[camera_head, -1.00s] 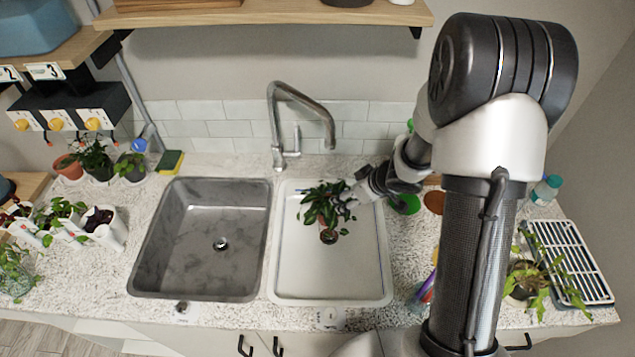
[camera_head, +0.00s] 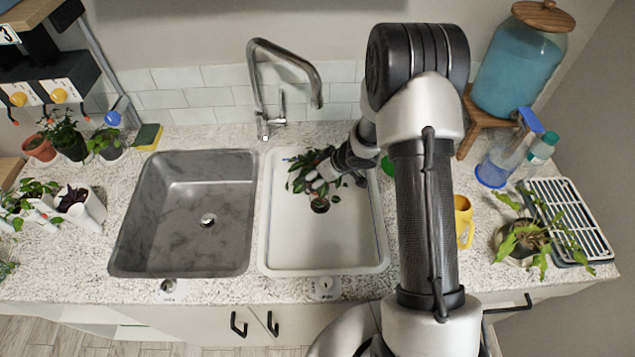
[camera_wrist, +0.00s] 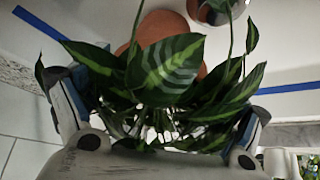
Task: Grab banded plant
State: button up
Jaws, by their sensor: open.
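The banded plant (camera_head: 309,165) stands in the white right-hand basin, its dark leaves striped pale green. In the wrist view its leaves (camera_wrist: 168,68) fill the middle, with part of a terracotta pot (camera_wrist: 160,28) behind them. My gripper (camera_head: 326,172) is at the plant from the right in the head view. In the wrist view my gripper (camera_wrist: 155,115) is open, with one finger on each side of the foliage. Leaves overlap both fingers, so I cannot tell whether they touch stems or pot.
A second small pot (camera_wrist: 212,10) is close beyond the plant; it also shows in the head view (camera_head: 320,205). The white basin's (camera_head: 325,245) front is clear. The grey sink (camera_head: 190,220) is empty. A yellow mug (camera_head: 463,222), a drooping plant (camera_head: 525,242) and the tap (camera_head: 285,85) stand around.

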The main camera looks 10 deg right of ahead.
jog(key=b+x, duration=0.2)
jog(key=x, duration=0.2)
jog(key=shift+w+f, duration=0.25)
jog(key=shift+w, duration=0.05)
jog(key=shift+c, duration=0.2)
jog(key=c, duration=1.2)
jog(key=shift+r, duration=0.15)
jog(key=shift+c, duration=1)
